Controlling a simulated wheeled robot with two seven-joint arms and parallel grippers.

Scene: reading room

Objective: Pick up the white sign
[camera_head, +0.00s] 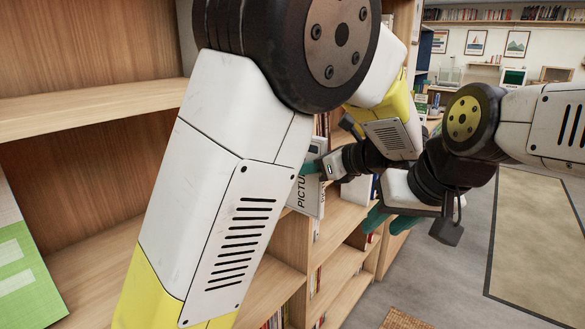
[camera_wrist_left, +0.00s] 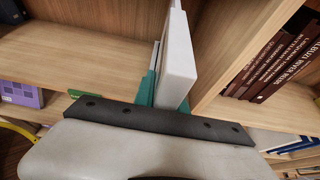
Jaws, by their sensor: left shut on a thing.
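The white sign (camera_head: 303,197) stands on edge at the shelf, with dark lettering that begins "PICTU"; the rest is hidden behind my left arm. My left gripper (camera_head: 311,168) is at the sign, partly hidden by my arm. In the left wrist view, the white sign (camera_wrist_left: 178,62) is a thick upright slab between the teal fingers of my left gripper (camera_wrist_left: 163,92), which is shut on it. My right gripper (camera_head: 389,220) has teal fingers apart and empty, to the right of the sign, in front of the shelves.
A wooden bookcase (camera_head: 110,110) fills the left side. A green and white book or board (camera_head: 25,265) stands at the lower left. Dark red books (camera_wrist_left: 275,65) stand in the compartment right of the sign. Grey floor (camera_head: 450,280) with a beige rug (camera_head: 535,240) is open at the right.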

